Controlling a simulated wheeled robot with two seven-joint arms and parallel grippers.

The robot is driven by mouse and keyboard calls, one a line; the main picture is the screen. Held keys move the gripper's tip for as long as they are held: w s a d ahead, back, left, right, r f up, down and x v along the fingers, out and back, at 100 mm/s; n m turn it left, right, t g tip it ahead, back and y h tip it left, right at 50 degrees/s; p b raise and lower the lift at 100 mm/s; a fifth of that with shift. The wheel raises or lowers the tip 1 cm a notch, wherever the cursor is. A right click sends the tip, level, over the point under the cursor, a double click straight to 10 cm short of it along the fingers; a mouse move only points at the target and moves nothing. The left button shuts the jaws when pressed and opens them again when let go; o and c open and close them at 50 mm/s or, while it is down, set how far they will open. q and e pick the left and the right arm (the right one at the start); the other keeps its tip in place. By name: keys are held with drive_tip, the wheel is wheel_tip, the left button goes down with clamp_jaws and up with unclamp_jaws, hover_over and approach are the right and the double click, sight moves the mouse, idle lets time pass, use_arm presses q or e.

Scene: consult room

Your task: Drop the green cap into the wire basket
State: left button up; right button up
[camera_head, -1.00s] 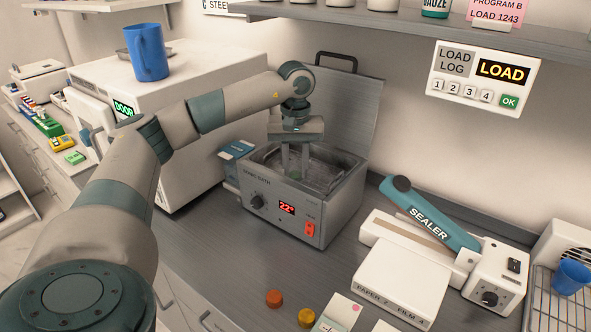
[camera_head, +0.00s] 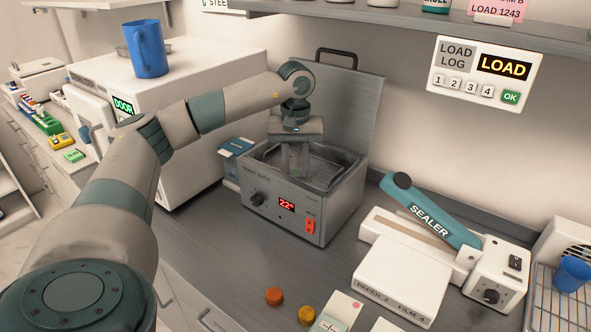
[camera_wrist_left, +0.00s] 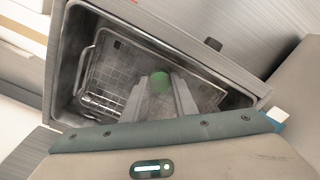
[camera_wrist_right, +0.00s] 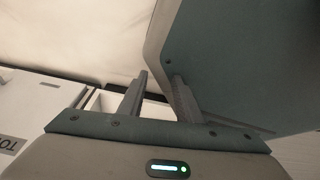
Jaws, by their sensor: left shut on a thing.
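The green cap (camera_wrist_left: 160,80) shows between the fingertips of my left gripper (camera_wrist_left: 162,84) in the left wrist view, and the gripper is shut on it. The wire basket (camera_wrist_left: 106,102) sits inside the open metal bath, below the fingers. The basket also shows in the head view (camera_head: 332,170). There my left gripper (camera_head: 297,172) points straight down into the bath's opening. The cap is hard to make out in the head view. I cannot tell whether it touches the basket. My right gripper (camera_wrist_right: 158,84) shows only in its own wrist view, fingers apart and empty.
The steel bath (camera_head: 285,215) stands on the counter with its lid (camera_head: 345,105) raised behind. A sealer (camera_head: 430,220) is to the right. An orange cap (camera_head: 273,297) and a yellow cap (camera_head: 306,314) lie in front. A blue jug (camera_head: 148,50) stands on the white machine.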

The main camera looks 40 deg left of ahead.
sight(295, 175)
use_arm(q)
drive_tip(key=o, duration=1)
drive_tip(key=shift+r, duration=0.1)
use_arm(e)
drive_tip(key=shift+s+r, duration=0.1)
drive_tip(key=shift+s, duration=0.1)
use_arm(q)
drive_tip(key=shift+r, duration=0.2)
wheel_tip(295, 175, up, 2)
drive_tip(key=shift+w, duration=0.1)
wheel_tip(295, 175, up, 5)
drive_tip(key=shift+f+b, duration=0.1)
drive_tip(key=shift+b, duration=0.4)
drive_tip(key=shift+r, duration=0.65)
use_arm(e)
drive_tip(key=shift+t, duration=0.5)
drive_tip(key=shift+w+a+r, duration=0.1)
drive_tip(key=shift+w+a, duration=0.15)
drive_tip(key=shift+w, duration=0.5)
drive_tip(key=shift+w+a+f, duration=0.1)
drive_tip(key=shift+w+a, duration=0.2)
drive_tip(key=shift+w, duration=0.4)
drive_tip(key=shift+w+a+r, duration=0.1)
drive_tip(key=shift+w+a, duration=0.15)
drive_tip(key=shift+w, duration=0.5)
drive_tip(key=shift+s, duration=0.15)
